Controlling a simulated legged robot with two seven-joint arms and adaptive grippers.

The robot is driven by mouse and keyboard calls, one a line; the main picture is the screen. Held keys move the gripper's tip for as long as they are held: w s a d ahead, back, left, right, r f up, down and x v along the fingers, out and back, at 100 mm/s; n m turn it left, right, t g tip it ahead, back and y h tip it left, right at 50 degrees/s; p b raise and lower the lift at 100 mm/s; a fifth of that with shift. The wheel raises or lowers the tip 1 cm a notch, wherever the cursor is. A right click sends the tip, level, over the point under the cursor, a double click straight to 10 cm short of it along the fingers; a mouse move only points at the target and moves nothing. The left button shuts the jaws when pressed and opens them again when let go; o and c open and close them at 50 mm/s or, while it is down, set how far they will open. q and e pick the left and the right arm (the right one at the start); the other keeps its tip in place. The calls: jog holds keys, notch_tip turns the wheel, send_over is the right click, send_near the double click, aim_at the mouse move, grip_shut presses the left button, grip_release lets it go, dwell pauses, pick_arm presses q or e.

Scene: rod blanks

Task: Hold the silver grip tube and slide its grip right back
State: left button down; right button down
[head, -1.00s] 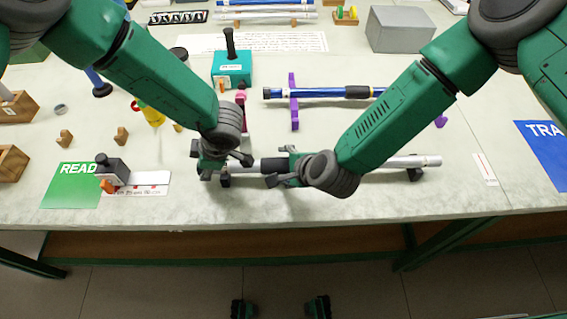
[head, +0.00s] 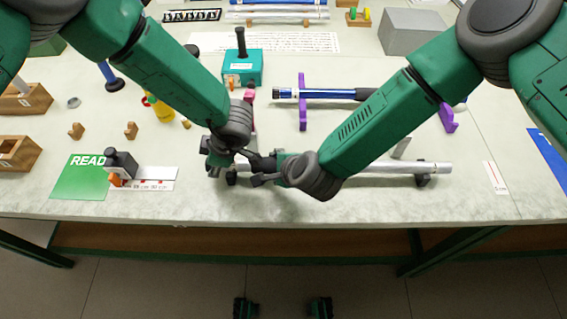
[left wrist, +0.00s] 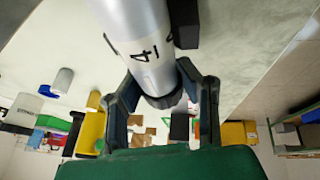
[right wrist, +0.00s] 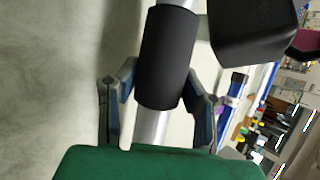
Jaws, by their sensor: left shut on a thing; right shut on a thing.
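The silver grip tube (head: 385,168) lies level, left to right, near the table's front edge. My left gripper (head: 222,160) is shut on its left end; the left wrist view shows the silver tube (left wrist: 138,38), with printed marks, between the fingers (left wrist: 165,92). My right gripper (head: 268,170) is close beside the left one, shut around the black grip (right wrist: 168,55) on the tube. In the right wrist view the fingers (right wrist: 160,92) sit at the grip's near end, with bare silver tube below. The grip is mostly hidden in the head view.
Dark supports (head: 422,180) stand under the tube. Behind it, a blue tube (head: 335,93) rests on purple stands (head: 302,112). A teal block (head: 243,70) stands behind the left arm. A green READ card (head: 78,178) and a gauge (head: 122,165) lie left.

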pick_arm(q)
jog(key=shift+d, duration=0.35)
pick_arm(e)
jog(key=shift+r, duration=0.1)
pick_arm(q)
jog(key=shift+s, duration=0.1)
pick_arm(e)
jog(key=c, duration=1.3)
grip_release()
pick_arm(q)
jog(key=shift+a, duration=0.1)
pick_arm(e)
jog(key=o, duration=0.3)
jog(key=shift+a, duration=0.1)
pick_arm(q)
jog(key=shift+a, duration=0.4)
pick_arm(e)
jog(key=shift+a, duration=0.25)
pick_arm(q)
jog(key=shift+d, duration=0.3)
jog(key=shift+a, duration=0.2)
pick_arm(e)
jog(key=shift+v, duration=5.85)
pick_arm(q)
jog(key=c, duration=1.1)
grip_release()
jog(key=shift+d, duration=0.15)
pick_arm(e)
jog(key=shift+s+d, duration=0.1)
